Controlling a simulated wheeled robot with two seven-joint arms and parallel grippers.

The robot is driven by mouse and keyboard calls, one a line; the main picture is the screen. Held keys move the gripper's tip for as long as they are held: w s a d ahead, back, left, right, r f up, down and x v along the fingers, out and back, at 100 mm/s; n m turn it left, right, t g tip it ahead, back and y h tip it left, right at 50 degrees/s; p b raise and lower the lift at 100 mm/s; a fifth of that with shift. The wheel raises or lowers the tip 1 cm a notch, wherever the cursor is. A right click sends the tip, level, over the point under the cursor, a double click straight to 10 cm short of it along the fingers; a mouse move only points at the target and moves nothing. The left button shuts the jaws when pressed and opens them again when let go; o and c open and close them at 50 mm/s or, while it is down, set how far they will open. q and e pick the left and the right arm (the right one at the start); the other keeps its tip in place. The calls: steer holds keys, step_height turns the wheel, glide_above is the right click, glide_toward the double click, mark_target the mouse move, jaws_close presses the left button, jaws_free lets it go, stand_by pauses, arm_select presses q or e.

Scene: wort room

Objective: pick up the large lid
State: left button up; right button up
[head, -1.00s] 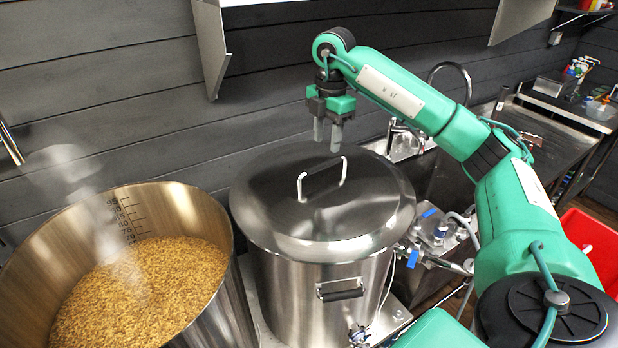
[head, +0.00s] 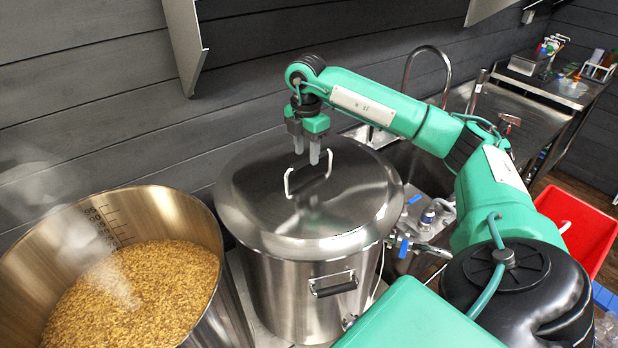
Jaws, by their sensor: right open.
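The large lid (head: 270,195) is a round, shiny steel disc that sits flat on a tall steel pot (head: 285,290). A pale looped handle (head: 308,172) stands up from its middle. My right gripper (head: 307,154) points down with its two fingers apart and nothing between them. Its fingertips hang over the lid, very close to the handle in the picture. I cannot tell whether they touch the handle. My left gripper is out of view.
An open steel kettle (head: 200,208) full of steaming grain stands at the left. Valves and hoses (head: 425,218) are right of the pot. A sink counter (head: 528,135) and a red bin (head: 580,225) lie further right. A dark plank wall is behind.

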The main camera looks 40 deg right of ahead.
mark_target(309, 172)
steer(key=shift+d+f, duration=0.1)
steer(key=shift+f, duration=0.1)
steer(key=f+p, duration=0.1)
steer(key=f, duration=0.1)
steer(key=f+p, duration=0.2)
steer(key=shift+d, duration=0.4)
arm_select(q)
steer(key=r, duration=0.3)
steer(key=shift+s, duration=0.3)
arm_select(e)
steer(key=shift+f, duration=0.4)
jaws_close()
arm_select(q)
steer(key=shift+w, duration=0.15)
arm_select(e)
steer(key=shift+w, duration=0.1)
